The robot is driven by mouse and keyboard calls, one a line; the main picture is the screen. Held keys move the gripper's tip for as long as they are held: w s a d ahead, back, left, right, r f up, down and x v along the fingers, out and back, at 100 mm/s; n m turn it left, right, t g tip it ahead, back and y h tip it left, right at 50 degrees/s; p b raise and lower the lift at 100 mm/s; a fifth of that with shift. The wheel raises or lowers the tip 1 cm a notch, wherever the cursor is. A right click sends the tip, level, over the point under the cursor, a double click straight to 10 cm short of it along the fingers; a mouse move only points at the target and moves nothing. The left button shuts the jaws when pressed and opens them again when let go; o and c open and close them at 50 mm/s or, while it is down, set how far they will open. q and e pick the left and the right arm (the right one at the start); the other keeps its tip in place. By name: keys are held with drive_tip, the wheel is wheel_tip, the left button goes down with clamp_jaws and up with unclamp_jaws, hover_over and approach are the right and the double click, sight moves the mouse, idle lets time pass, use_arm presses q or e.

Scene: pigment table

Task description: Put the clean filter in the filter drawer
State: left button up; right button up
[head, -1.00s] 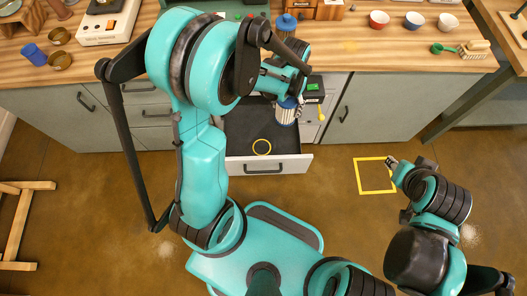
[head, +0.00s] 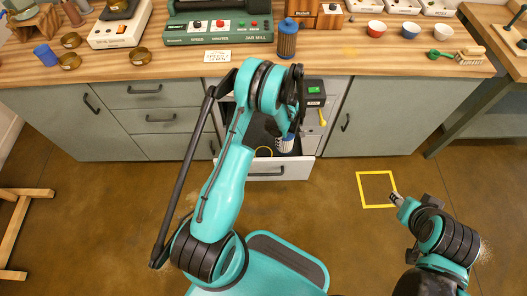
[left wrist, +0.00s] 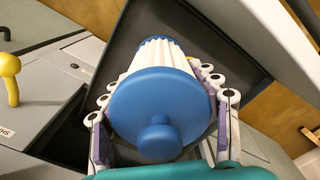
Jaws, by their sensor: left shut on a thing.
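The clean filter, white and pleated with a blue cap and knob (left wrist: 158,115), is held in my left gripper (left wrist: 162,100), whose fingers press on both sides of it. In the head view the filter (head: 287,144) shows below my left gripper (head: 290,134), over or within the open filter drawer (head: 278,168). Its lower end is hidden, so I cannot tell whether it touches the drawer floor.
A second blue-capped filter with a darker body (head: 287,40) stands on the wooden counter (head: 350,62). A panel with a green button (head: 315,90) and a yellow-handled lever (head: 322,117) is right of the drawer. A yellow square (head: 376,190) marks the floor.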

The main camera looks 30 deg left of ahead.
use_arm(q)
drive_tip(key=s+a+f+b, duration=0.1)
drive_tip(key=a+f, duration=0.2)
drive_tip(key=a+f+b, duration=0.2)
drive_tip(key=a+f, duration=0.1)
drive_tip(key=s+a+f+b, duration=0.1)
drive_tip(key=a+f+b, duration=0.1)
drive_tip(key=a+f, duration=0.1)
drive_tip(key=shift+s+a+f, duration=0.25)
drive_tip(key=shift+s+f, duration=0.05)
drive_tip(key=shift+f, duration=0.25)
drive_tip(key=shift+r, duration=0.2)
drive_tip(key=o, duration=1.3)
drive_tip(key=shift+f, duration=0.2)
drive_tip(key=shift+r, duration=0.1)
